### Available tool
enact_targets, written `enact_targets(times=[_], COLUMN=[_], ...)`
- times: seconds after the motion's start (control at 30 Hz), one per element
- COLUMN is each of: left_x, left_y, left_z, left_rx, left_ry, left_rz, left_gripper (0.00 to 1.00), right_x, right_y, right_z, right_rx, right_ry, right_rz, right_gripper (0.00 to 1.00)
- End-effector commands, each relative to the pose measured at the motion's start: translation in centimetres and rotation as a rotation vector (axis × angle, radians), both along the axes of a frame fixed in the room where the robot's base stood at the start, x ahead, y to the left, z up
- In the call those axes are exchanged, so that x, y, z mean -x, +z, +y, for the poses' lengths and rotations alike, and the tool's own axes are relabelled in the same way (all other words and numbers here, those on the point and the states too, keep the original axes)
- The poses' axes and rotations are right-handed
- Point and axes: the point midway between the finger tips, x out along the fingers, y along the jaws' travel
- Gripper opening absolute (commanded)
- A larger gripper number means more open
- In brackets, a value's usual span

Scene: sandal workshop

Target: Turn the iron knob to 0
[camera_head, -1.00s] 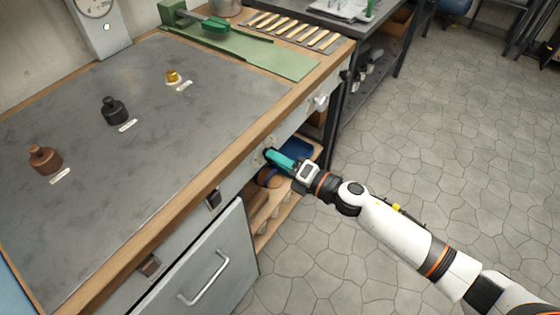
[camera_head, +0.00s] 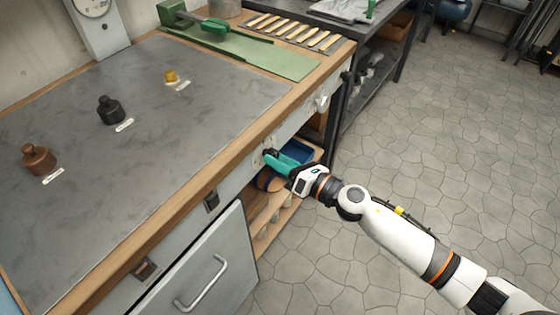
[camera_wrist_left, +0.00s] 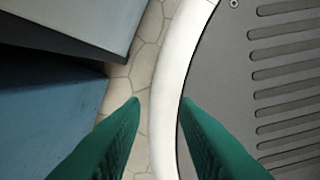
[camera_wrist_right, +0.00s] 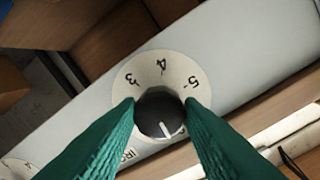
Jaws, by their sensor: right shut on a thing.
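The iron knob (camera_wrist_right: 157,108) shows in the right wrist view as a dark round knob on a pale dial (camera_wrist_right: 163,63). The numbers 3, 4 and 5 are readable, upside down. The knob's white mark points down and slightly right, away from the 4. My right gripper (camera_wrist_right: 161,103) is shut on the knob, one green finger on each side. In the head view this gripper (camera_head: 273,156) is at the bench's front panel. My left gripper (camera_wrist_left: 160,101) is open and empty.
The floor at right is clear.

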Motion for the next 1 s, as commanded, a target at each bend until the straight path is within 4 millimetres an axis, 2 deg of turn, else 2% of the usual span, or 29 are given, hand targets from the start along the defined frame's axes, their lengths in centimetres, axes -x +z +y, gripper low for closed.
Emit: enact_targets(times=[0.37, 0.4, 0.5, 0.8, 0.87, 1.0], left_x=[0.0, 0.0, 0.0, 0.0, 0.0, 0.0], left_y=[0.0, 0.0, 0.0, 0.1, 0.5, 2.0], left_z=[0.0, 0.0, 0.0, 0.0, 0.0, 0.0], left_rx=[0.0, 0.0, 0.0, 0.0, 0.0, 0.0], left_ry=[0.0, 0.0, 0.0, 0.0, 0.0, 0.0], left_rz=[0.0, 0.0, 0.0, 0.0, 0.0, 0.0], left_gripper=[0.28, 0.28, 0.28, 0.28, 0.28, 0.28], right_x=[0.1, 0.1, 0.1, 0.0, 0.0, 0.0], right_y=[-0.3, -0.3, -0.2, 0.2, 0.7, 3.2], right_z=[0.0, 0.0, 0.0, 0.0, 0.0, -0.1], right_rx=[0.005, 0.005, 0.004, 0.002, 0.004, 0.006], right_ry=[0.002, 0.002, 0.001, 0.001, 0.002, 0.002], right_rz=[0.001, 0.001, 0.001, -0.002, -0.003, -0.007], right_gripper=[0.11, 0.4, 0.56, 0.56, 0.56, 0.56])
